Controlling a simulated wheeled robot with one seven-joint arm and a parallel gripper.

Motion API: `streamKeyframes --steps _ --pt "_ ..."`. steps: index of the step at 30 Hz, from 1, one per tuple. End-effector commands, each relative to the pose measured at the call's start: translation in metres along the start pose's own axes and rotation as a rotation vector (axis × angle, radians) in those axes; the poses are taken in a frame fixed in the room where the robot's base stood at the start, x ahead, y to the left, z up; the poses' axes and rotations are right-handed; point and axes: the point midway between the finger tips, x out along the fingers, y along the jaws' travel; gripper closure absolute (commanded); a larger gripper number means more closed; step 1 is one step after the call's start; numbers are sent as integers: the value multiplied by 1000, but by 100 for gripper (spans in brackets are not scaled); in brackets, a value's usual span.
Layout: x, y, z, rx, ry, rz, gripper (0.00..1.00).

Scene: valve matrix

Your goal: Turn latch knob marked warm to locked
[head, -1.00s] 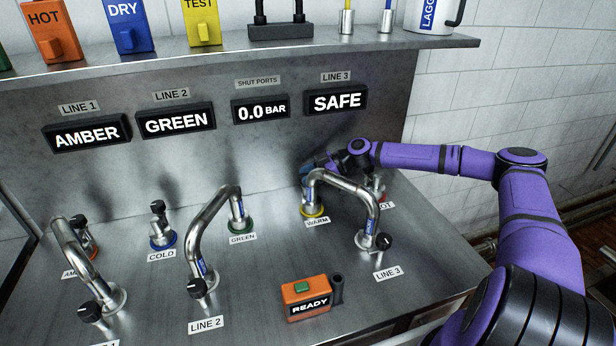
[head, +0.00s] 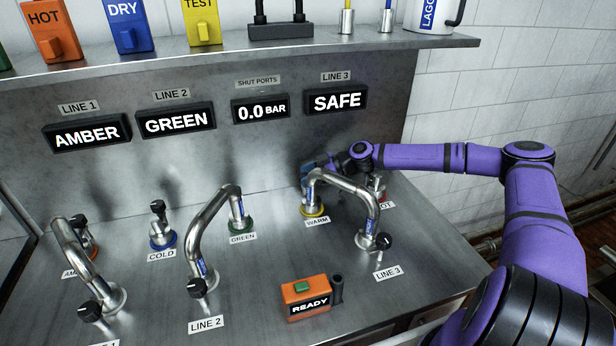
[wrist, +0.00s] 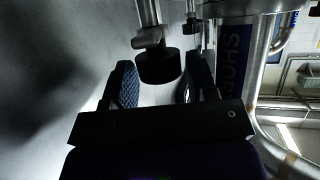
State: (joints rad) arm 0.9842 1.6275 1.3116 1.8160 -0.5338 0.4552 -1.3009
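The warm port (head: 314,209) has a yellow ring and stands at the back right of the steel bench, behind its WARM label (head: 317,221). A bent pipe (head: 345,184) runs from it to the LINE 3 port. My gripper (head: 318,168) is behind the top of this port, partly hidden by the pipe. In the wrist view, the two fingers of my gripper (wrist: 162,78) are apart. A black round knob (wrist: 159,66) on a metal stem appears between the fingertips, with narrow gaps; contact is not clear. In the head view the warm latch knob is hidden.
The hot port (head: 378,190) is close to the right of my gripper. The LINE 3 knob (head: 383,241) is in front. Another pipe (head: 207,230) joins green and LINE 2. An orange READY box (head: 306,297) sits at the front. The LINE 3 display (head: 336,101) reads SAFE.

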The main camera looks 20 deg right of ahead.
Motion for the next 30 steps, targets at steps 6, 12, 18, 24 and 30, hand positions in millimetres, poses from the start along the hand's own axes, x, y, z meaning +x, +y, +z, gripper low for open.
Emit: streamKeyframes --steps 6,12,18,24,30 --pt "0 0 0 0 0 -1 48" --pt "-17 1 1 2 -1 2 48" --pt "-49 0 1 1 -1 1 48" --pt "-70 0 0 1 0 1 48" --pt "-75 0 0 0 0 0 48"
